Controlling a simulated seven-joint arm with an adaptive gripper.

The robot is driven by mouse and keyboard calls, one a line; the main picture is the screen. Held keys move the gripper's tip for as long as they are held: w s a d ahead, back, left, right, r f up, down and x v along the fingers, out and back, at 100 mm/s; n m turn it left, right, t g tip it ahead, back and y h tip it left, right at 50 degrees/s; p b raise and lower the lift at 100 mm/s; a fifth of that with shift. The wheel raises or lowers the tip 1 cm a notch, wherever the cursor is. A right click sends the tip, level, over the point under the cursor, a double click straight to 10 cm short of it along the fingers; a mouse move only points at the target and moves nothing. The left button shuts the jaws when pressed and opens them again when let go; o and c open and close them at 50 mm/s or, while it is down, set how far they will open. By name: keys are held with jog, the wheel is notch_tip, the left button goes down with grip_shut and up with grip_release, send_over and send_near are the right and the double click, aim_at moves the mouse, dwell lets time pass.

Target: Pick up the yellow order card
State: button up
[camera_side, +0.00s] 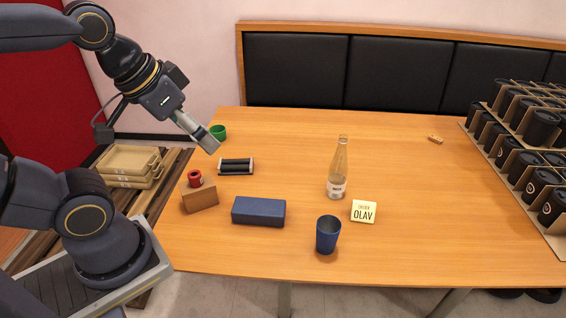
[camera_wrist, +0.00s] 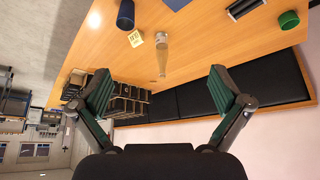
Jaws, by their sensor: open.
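The yellow order card (camera_side: 364,212) with dark lettering reading "OLAV" sits on the wooden table, right of a clear bottle (camera_side: 338,170) and a dark blue cup (camera_side: 328,234). In the wrist view the card (camera_wrist: 135,39) shows small near the top, between the cup (camera_wrist: 126,14) and the bottle (camera_wrist: 162,56). My gripper (camera_side: 212,141) is above the left end of the table, far from the card. In the wrist view its two fingers (camera_wrist: 160,88) are spread wide with nothing between them.
Stacked black cups in cardboard holders (camera_side: 520,190) fill the right edge. The table right of the card is clear.

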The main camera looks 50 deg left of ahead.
jog(key=w+a+r+n+t, duration=0.1)
jog(key=w+r+n, duration=0.35)
jog(key=w, duration=0.25)
jog(key=w+r+n+t, duration=0.1)
jog(key=w+r+n, duration=0.2)
jog(key=w+r, duration=0.3)
jog(key=n+g+y, duration=0.2)
jog(key=g, duration=0.1)
send_over(364, 207)
jog(key=s+a, duration=0.1)
jog(key=s, duration=0.2)
notch_tip(364, 207, down, 21)
jog(key=s+d+f+m+g, duration=0.15)
jog(key=d+f, duration=0.25)
jog(key=f, duration=0.9)
jog(key=shift+m+t+y, duration=0.25)
jog(key=shift+m+y, duration=0.05)
jog(key=shift+y, duration=0.1)
jog(key=x, duration=1)
jog(key=shift+s+f, duration=0.25)
jog(key=shift+f, duration=0.3)
jog(key=x, duration=0.5)
jog(key=shift+w+d+f, duration=0.25)
jog(key=shift+d+f, duration=0.1)
